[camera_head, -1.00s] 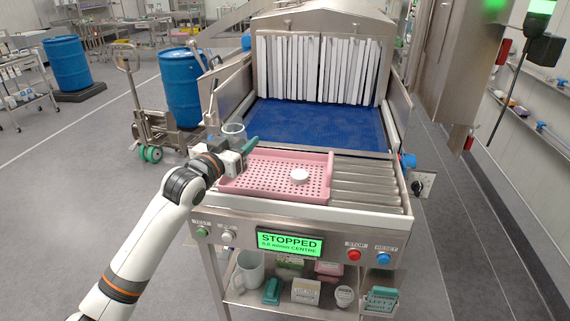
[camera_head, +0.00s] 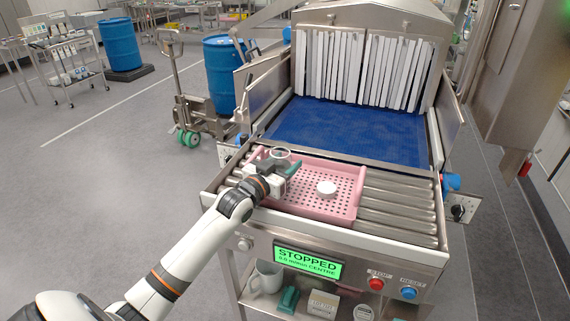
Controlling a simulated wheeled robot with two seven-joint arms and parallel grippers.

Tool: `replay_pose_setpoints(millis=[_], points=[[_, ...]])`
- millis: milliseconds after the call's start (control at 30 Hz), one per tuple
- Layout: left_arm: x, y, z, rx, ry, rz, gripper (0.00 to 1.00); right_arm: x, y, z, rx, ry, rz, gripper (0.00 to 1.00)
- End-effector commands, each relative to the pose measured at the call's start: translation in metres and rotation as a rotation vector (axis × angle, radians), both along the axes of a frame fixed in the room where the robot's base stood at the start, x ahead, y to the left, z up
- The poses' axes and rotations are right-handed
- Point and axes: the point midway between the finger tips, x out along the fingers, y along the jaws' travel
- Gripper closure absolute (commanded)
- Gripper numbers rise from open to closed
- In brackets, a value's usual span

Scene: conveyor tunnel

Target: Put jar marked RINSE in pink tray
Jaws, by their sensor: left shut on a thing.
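The pink tray (camera_head: 345,207) is a perforated tray lying on the rollers in front of the conveyor tunnel. A small white round thing (camera_head: 327,188) lies in its middle. My left gripper (camera_head: 282,170) is at the tray's back left corner, shut on a grey, round-rimmed jar-like vessel (camera_head: 280,154). My right gripper is out of view.
Bare rollers (camera_head: 398,208) lie right of the tray, and a clear blue belt (camera_head: 350,132) lies behind it. White strip curtains (camera_head: 365,72) hang at the tunnel mouth. The front panel display (camera_head: 307,262) reads STOPPED. A white mug (camera_head: 266,278) stands on the lower shelf.

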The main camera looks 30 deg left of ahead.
Motion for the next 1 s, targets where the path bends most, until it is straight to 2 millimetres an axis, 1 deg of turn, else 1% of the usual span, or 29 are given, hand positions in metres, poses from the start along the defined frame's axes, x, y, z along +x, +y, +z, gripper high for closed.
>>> replay_pose_setpoints(millis=[33,133,267,400,433,533,567,867,967,1000], points=[[0.0,0.0,-0.003,0.0,-0.001,0.0,0.89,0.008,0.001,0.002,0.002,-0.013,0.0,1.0],[0.0,0.0,-0.006,0.0,-0.003,-0.001,0.89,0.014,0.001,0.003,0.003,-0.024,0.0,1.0],[0.0,0.0,-0.006,0.001,-0.004,-0.001,0.89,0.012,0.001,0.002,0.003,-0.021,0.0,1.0],[0.0,0.0,-0.009,0.0,-0.003,0.0,0.89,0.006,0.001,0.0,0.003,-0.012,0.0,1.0],[0.0,0.0,-0.009,0.0,-0.001,0.0,0.44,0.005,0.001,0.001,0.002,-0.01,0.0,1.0],[0.0,0.0,-0.009,0.0,-0.001,0.0,0.28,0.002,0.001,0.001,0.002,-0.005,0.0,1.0],[0.0,0.0,-0.009,0.0,-0.001,0.0,0.26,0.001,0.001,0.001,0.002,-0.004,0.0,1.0],[0.0,0.0,-0.006,0.0,-0.001,0.0,0.26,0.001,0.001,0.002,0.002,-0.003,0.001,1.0],[-0.007,0.0,-0.008,0.0,0.0,0.0,0.26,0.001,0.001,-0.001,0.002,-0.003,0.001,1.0],[-0.013,0.0,-0.009,0.001,0.0,-0.001,0.26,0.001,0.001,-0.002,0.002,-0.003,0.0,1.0]])
